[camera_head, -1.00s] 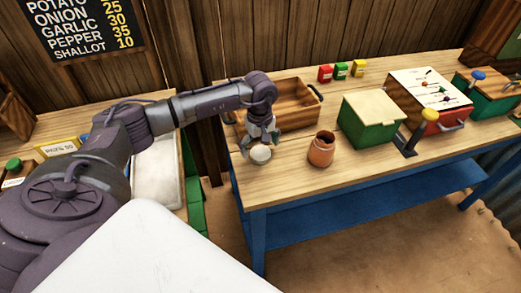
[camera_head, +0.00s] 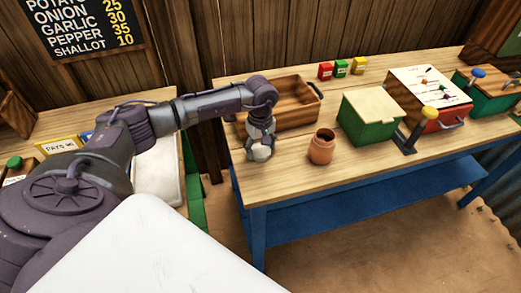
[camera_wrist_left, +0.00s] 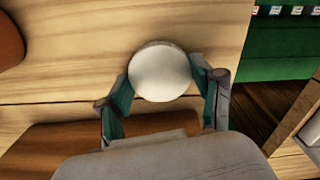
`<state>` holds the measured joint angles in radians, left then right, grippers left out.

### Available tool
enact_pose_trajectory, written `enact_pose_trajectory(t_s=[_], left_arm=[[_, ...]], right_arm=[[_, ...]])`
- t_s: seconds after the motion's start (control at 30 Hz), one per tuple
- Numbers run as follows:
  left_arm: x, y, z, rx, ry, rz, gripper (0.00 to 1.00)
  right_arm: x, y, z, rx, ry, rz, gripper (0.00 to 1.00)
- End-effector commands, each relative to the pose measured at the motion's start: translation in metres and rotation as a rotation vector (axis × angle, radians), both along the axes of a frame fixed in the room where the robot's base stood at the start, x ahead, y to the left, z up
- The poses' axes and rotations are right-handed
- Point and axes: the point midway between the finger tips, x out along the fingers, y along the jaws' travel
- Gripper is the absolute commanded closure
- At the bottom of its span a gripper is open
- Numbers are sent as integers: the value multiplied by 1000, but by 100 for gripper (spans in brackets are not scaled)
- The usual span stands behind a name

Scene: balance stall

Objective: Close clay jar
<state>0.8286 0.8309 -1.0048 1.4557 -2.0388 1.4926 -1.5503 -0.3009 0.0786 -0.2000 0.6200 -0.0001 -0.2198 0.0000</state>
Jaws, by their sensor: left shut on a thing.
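The clay jar (camera_head: 321,148) stands upright and open-mouthed on the wooden table in the head view. A rounded brown edge at the upper left of the left wrist view (camera_wrist_left: 9,45) looks like its side. A round, pale lid (camera_head: 261,153) is left of the jar, near the table's left end. In the left wrist view the lid (camera_wrist_left: 160,71) shows as a whitish disc between the fingers. My left gripper (camera_head: 261,144) is shut on the lid, with a finger on each side, at or just above the tabletop. My right gripper is not in view.
A wooden tray (camera_head: 290,88) lies just behind my left gripper. A green box (camera_head: 366,129) with a pale lid stands right of the jar. Small red, green and yellow boxes (camera_head: 341,69) stand at the back. The tabletop between lid and jar is clear.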

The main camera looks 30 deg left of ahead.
Motion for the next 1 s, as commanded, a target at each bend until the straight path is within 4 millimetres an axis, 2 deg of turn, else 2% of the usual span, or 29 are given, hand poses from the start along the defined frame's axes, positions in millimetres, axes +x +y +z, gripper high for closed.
enact_pose_trajectory(t_s=[0.27,0.47,0.8,1.0], left_arm=[[1,0,8,-1,-3,0,52],[2,0,37,0,-7,-1,52],[-6,-74,82,-1,-5,-6,52],[-9,-104,101,-1,-2,-3,52]], right_arm=[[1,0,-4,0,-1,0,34],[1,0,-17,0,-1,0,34],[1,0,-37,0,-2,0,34],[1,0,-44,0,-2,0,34]])
